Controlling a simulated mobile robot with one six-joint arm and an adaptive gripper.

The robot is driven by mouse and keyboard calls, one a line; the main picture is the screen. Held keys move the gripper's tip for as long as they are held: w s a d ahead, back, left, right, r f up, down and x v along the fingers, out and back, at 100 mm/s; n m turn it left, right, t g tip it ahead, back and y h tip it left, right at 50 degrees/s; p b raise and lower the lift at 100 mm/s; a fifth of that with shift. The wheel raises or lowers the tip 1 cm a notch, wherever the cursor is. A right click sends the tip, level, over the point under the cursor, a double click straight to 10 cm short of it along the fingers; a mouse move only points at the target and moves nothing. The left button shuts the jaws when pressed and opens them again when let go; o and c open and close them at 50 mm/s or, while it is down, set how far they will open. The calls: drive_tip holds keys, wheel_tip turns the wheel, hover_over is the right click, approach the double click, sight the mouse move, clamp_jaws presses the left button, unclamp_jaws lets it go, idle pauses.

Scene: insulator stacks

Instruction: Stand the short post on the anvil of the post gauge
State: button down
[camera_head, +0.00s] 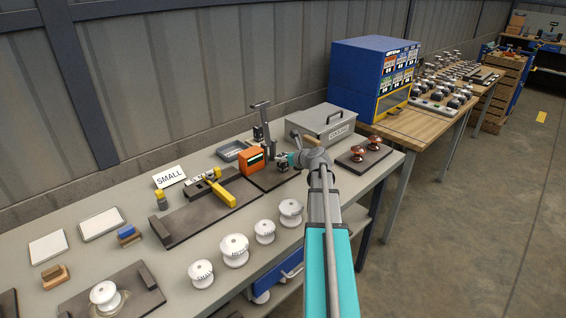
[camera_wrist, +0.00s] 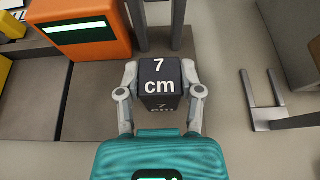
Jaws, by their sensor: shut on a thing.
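The short post (camera_wrist: 160,80) is a dark block marked "7 cm" on its top and front. My gripper (camera_wrist: 160,92) is shut on it, one finger on each side, and the post looks upright. In the head view my gripper (camera_head: 284,163) is at the right side of the post gauge, partly hidden by my arm. The gauge has an upright column (camera_head: 266,128), an orange display box (camera_head: 252,160) and a dark base (camera_head: 272,181). The post is over or close to the base in front of the column. Whether it touches the anvil is hidden.
A grey toolbox (camera_head: 322,121) stands behind and right of the gauge. A dark board with brown insulators (camera_head: 358,152) lies to the right. A yellow-handled fixture (camera_head: 225,189) is at the left, with several white insulators (camera_head: 234,250) in front. A grey U-shaped piece (camera_wrist: 257,124) is at the right.

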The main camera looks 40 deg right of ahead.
drive_tip(key=shift+f, duration=0.1)
idle(0.3)
drive_tip(key=shift+c, duration=1.3)
unclamp_jaws()
drive_tip(key=p+v, duration=0.4)
drive_tip(key=v, duration=0.8)
drive_tip(key=shift+p, duration=0.35)
